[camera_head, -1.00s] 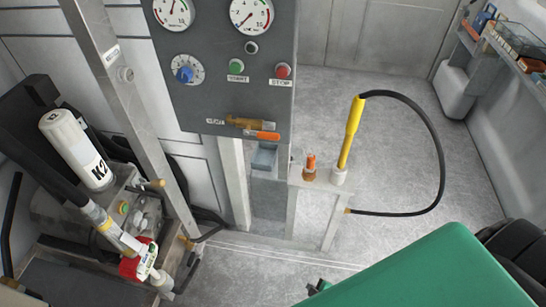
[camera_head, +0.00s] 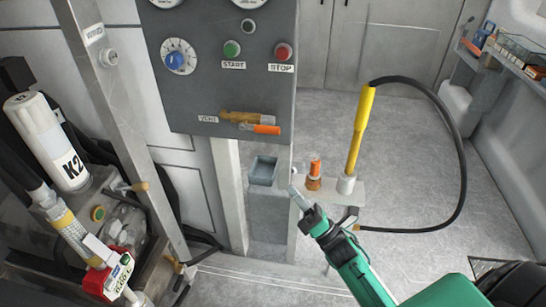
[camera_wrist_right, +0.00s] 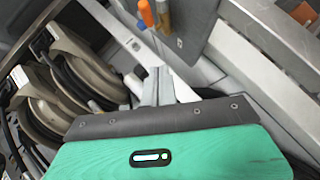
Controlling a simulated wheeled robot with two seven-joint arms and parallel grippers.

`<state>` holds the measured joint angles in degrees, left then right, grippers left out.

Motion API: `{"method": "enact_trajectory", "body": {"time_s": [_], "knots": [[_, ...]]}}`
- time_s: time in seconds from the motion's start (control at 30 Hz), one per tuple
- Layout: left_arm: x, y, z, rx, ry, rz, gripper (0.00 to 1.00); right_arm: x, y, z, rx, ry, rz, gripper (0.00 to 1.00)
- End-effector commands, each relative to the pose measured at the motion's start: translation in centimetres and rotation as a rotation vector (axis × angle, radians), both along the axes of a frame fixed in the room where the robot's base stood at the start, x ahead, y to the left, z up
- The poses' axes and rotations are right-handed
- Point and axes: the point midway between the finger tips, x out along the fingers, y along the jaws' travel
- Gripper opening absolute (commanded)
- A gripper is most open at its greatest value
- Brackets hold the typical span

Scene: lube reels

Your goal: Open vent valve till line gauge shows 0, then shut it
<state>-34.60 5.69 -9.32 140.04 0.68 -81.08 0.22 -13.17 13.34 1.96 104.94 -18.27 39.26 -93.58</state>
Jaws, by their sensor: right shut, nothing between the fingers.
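The vent valve (camera_head: 240,117) is a brass fitting low on the grey panel, beside a "VENT" label. Its orange handle (camera_head: 266,129) points right, roughly along the body. The handle also shows at the top of the right wrist view (camera_wrist_right: 146,12). Two gauges are cut off at the top of the head view, the left one (camera_head: 168,3) and the right one (camera_head: 249,3); their needles cannot be read. My right gripper (camera_head: 293,191) is shut and empty, below and right of the valve, apart from it. Its fingers also show in the right wrist view (camera_wrist_right: 156,84). My left gripper is out of view.
The panel (camera_head: 205,95) carries a blue knob (camera_head: 176,60), a green START button (camera_head: 232,49) and a red STOP button (camera_head: 283,52). A small stand (camera_head: 335,196) holds a yellow-handled hose tool (camera_head: 360,130) and an orange-topped fitting (camera_head: 315,169). Reels (camera_wrist_right: 85,62) show in the wrist view.

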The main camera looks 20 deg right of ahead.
Motion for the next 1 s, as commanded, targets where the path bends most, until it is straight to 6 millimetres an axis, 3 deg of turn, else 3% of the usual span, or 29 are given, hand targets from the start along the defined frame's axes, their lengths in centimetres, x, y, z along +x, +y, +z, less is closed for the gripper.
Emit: {"method": "enact_trajectory", "body": {"time_s": [0.13, 0.27, 0.47, 0.7, 1.0], "knots": [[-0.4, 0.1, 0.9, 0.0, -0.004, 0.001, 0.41, -0.2, 0.3, 1.3, -0.034, -0.055, -0.008, 0.0], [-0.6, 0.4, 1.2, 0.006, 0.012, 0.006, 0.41, 0.7, 0.8, 2.3, -0.035, -0.057, -0.008, 0.0], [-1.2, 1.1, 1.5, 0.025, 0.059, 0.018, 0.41, 3.6, 2.2, 4.7, -0.034, -0.057, -0.006, 0.0], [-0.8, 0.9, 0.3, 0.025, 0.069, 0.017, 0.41, 7.0, 4.0, 7.4, -0.034, -0.055, -0.008, 0.0], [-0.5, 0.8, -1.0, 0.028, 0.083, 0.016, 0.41, 8.5, 2.7, 10.1, -0.034, -0.051, -0.009, 0.0]]}}
